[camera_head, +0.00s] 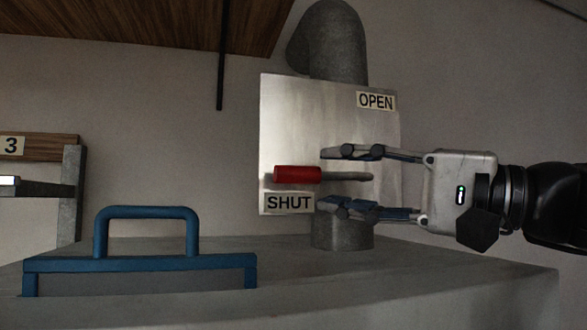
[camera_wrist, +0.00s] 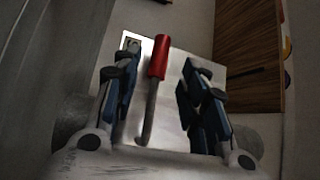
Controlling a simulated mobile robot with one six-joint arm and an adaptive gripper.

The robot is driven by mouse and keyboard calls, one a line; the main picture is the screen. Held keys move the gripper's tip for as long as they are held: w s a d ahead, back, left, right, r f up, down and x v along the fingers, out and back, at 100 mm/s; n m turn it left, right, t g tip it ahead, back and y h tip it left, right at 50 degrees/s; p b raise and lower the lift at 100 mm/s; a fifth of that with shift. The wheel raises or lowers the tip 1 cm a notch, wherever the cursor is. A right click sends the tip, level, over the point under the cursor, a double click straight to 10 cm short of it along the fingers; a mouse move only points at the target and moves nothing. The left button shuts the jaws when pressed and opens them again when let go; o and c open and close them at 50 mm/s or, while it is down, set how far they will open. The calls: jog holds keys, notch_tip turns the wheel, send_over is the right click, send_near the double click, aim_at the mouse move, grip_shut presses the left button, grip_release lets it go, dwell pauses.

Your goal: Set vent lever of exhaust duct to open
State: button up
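The vent lever is a grey rod (camera_head: 350,176) with a red grip (camera_head: 297,174), on a pale metal plate (camera_head: 290,120) in front of the grey exhaust duct (camera_head: 338,45). The lever lies about level, its red grip to the left, just above the SHUT label (camera_head: 289,203). The OPEN label (camera_head: 376,101) is at the plate's upper right. My gripper (camera_head: 335,180) reaches in from the right, open, one finger above the rod and one below. In the wrist view the rod and red grip (camera_wrist: 158,57) stand between the spread fingers, apparently without contact.
A blue handled frame (camera_head: 145,262) stands on the grey counter (camera_head: 420,290) at the lower left. A shelf marked 3 (camera_head: 40,147) is at the far left. A wooden panel (camera_head: 150,22) hangs above. The wall area left of the plate is clear.

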aim_at(309, 177)
jog(key=p+x, duration=0.1)
jog(key=x, duration=0.6)
jog(key=shift+d, duration=0.1)
jog(key=shift+c, duration=0.5)
grip_shut()
jog(key=shift+f, duration=0.1)
